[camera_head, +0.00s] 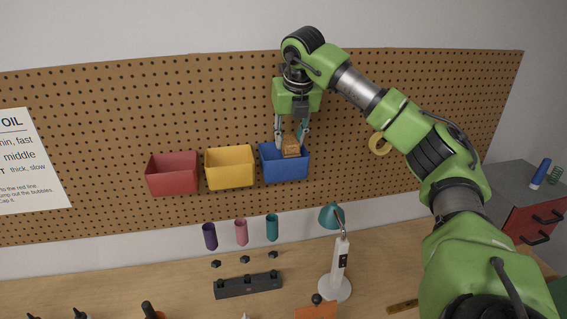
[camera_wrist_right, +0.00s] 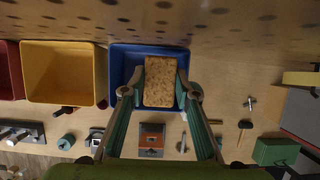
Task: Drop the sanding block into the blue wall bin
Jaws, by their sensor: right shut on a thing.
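The sanding block (camera_head: 290,148) is a tan, speckled block held between the fingers of my right gripper (camera_head: 292,138). The blue wall bin (camera_head: 284,169) hangs on the pegboard, rightmost in a row of bins. In the head view the block is at the bin's opening. In the right wrist view the block (camera_wrist_right: 160,82) lies between the fingertips, in front of the blue bin (camera_wrist_right: 123,64), and covers much of its opening. How deep the block is relative to the rim is hard to tell. My left gripper is not in view.
A yellow bin (camera_head: 230,168) and a red bin (camera_head: 172,175) hang to the left of the blue bin. Below are small coloured cups, a white lamp (camera_head: 338,265) with a teal shade and a black rack (camera_head: 248,285) on the bench. The pegboard (camera_head: 130,105) is close behind the gripper.

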